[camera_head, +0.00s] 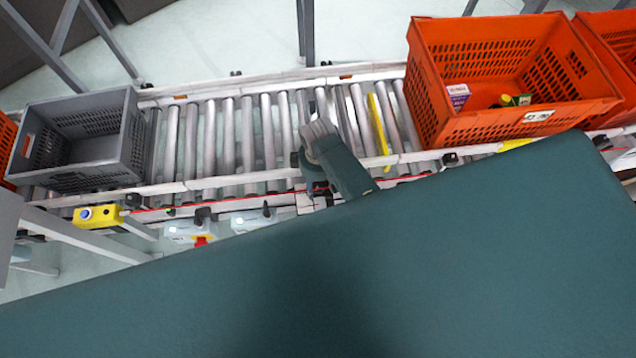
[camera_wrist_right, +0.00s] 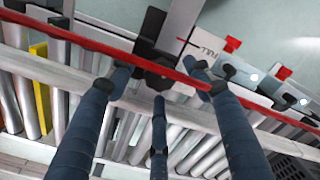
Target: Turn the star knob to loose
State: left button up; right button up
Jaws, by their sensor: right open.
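A black knob (camera_wrist_right: 157,68), which looks like the star knob, sits on a dark bracket at the conveyor's side rail in the right wrist view. My right gripper (camera_wrist_right: 161,86) is open, with three dark blue fingers spread around the knob's area. Two fingertips are on either side of the knob and the third is below it. I cannot tell whether any finger touches it. In the head view my right wrist is over the front rail, and the knob is not clearly visible there. My left gripper is not in view.
A roller conveyor (camera_head: 233,140) runs across the head view. A grey tote (camera_head: 130,140) stands at left and an orange tote (camera_head: 440,100) with small items at right. A yellow box (camera_head: 98,214) hangs on the front rail. A red strip (camera_wrist_right: 85,40) runs along the rail.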

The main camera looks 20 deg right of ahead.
jog(key=shift+f, duration=0.25)
jog(key=shift+c, duration=0.2)
jog(key=c, duration=1.1)
